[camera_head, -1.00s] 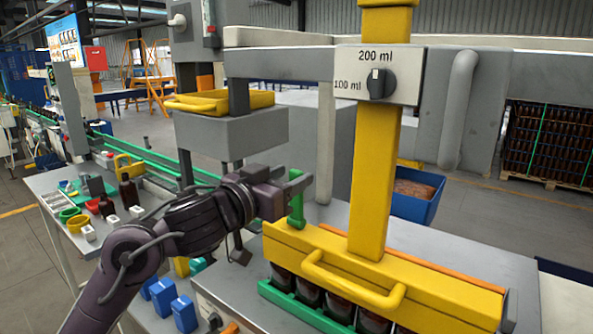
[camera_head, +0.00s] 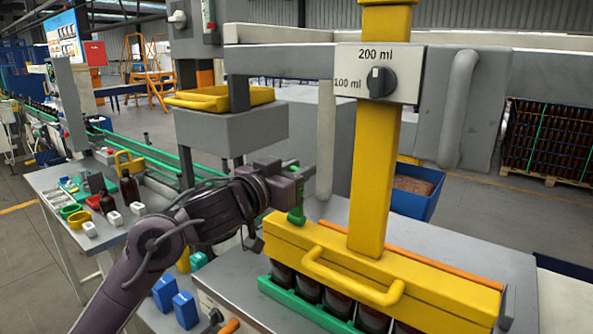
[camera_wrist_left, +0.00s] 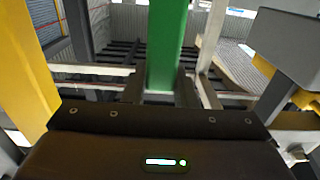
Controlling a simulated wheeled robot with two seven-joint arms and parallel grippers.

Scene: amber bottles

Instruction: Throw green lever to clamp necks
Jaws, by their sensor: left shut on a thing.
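The green lever (camera_head: 297,213) stands at the left end of the yellow clamp bar (camera_head: 335,255) in the head view. My left gripper (camera_head: 292,178) is shut on the upper part of the lever; the fingers hide part of it. In the left wrist view the green lever (camera_wrist_left: 167,45) rises between the gripper fingers (camera_wrist_left: 160,88). Several dark bottles (camera_head: 340,304) stand in a row under the yellow bar, behind a green rail (camera_head: 300,312). The bar hides their necks. My right gripper is not in view.
Blue blocks (camera_head: 185,309) stand at the lower left.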

